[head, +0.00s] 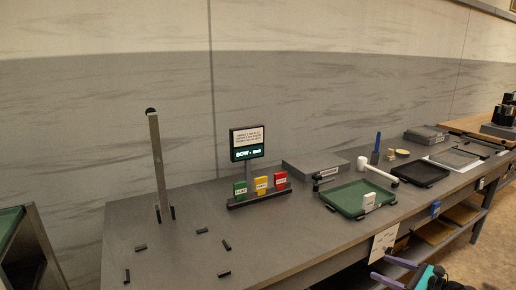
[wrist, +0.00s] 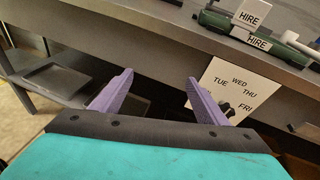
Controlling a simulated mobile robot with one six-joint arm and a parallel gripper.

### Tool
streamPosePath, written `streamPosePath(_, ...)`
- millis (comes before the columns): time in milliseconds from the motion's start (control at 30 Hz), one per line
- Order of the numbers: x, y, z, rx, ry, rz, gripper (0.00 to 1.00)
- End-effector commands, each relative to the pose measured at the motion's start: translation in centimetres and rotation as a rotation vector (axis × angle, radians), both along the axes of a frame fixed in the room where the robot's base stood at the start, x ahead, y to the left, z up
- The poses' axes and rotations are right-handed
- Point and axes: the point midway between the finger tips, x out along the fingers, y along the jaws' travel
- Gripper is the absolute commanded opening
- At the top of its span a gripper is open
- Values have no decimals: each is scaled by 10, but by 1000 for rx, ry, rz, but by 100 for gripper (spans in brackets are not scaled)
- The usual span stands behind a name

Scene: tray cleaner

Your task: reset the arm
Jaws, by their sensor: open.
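My gripper (wrist: 158,92) shows in the wrist view with its two purple fingers spread wide and nothing between them. It faces the front edge of the grey bench (wrist: 130,25) and the space below it. In the head view my gripper (head: 388,272) is at the bottom right, low in front of the bench edge and apart from it. The rest of my arm is mostly cut off by the frame.
The bench carries a green tray (head: 346,192) with a white HIRE block (head: 369,203), a black tray (head: 421,173), coloured blocks (head: 261,185) under a small screen (head: 247,143), and an upright post (head: 158,160). A paper with weekdays (wrist: 225,88) hangs at the front. A lower shelf (head: 440,232) lies below.

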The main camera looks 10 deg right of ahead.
Motion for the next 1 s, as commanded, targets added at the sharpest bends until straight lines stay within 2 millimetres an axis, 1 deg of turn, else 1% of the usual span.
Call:
streamPosePath(33, 7, 21, -17, -26, 23, 40, 68)
streamPosePath(167, 19, 67, -59, -111, 77, 143, 68)
streamPosePath(200, 22, 81, -71, -139, 92, 176, 68)
streamPosePath(333, 25, 127, -111, -227, 137, 290, 68)
streamPosePath(400, 25, 151, -131, -274, 156, 356, 68)
streamPosePath(467, 23, 172, -148, -316, 172, 415, 68)
streamPosePath(500, 21, 185, -159, -343, 181, 454, 68)
streamPosePath(567, 17, 205, -176, -384, 193, 515, 68)
streamPosePath(600, 14, 218, -186, -411, 201, 556, 68)
streamPosePath(767, -4, 267, -226, -519, 222, 731, 68)
streamPosePath(800, -10, 278, -236, -546, 224, 777, 68)
streamPosePath(867, -19, 295, -250, -586, 227, 846, 68)
streamPosePath(1000, -43, 329, -279, -676, 227, 1014, 68)
